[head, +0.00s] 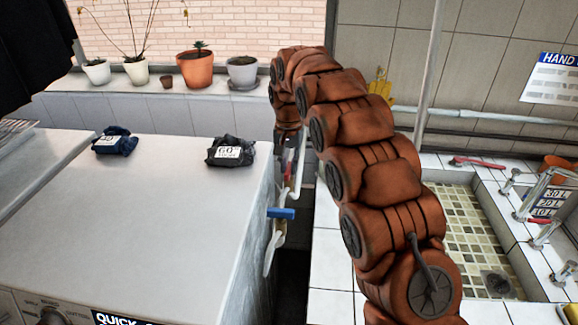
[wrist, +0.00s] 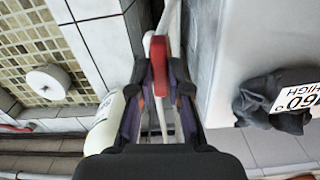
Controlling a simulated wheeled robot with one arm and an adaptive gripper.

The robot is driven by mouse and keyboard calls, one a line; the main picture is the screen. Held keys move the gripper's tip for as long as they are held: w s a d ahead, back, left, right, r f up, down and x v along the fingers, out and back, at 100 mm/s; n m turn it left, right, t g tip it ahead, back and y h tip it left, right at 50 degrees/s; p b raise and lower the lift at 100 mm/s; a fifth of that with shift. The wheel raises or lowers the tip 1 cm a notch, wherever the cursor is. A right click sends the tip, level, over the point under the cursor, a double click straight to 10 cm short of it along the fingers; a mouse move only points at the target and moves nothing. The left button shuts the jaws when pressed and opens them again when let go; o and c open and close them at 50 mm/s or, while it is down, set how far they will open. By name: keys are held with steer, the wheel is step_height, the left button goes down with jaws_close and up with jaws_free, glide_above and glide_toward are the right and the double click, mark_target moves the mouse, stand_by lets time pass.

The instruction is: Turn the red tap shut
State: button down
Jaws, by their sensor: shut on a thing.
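The red tap's handle (wrist: 158,65) shows in the wrist view between the fingertips of my gripper (wrist: 160,82), which is shut on it. White piping runs beside and below the handle. In the head view my gripper (head: 289,145) reaches down at the right side of the white machine, and only a small bit of the red handle (head: 287,168) shows there. My arm and gripper hide most of it. The handle's exact angle is hard to tell. A blue tap handle (head: 281,213) sits on white piping nearer to me.
The white machine's top (head: 160,210) carries two dark bundles, one labelled 60 (head: 231,151). A dark narrow gap separates the machine from the tiled sink (head: 470,235) at right. Potted plants (head: 195,68) stand on the back ledge. A pale bottle (wrist: 103,125) is close to my gripper.

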steer(key=m+b, duration=0.2)
steer(key=m, duration=0.2)
steer(key=shift+f, duration=0.15)
steer(key=m+b, duration=0.2)
steer(key=m, duration=0.2)
steer(key=shift+m, duration=0.3)
steer(key=m+b, duration=0.1)
steer(key=m, duration=0.3)
steer(key=shift+m, duration=2.2)
steer(key=c, duration=1.1)
jaws_free()
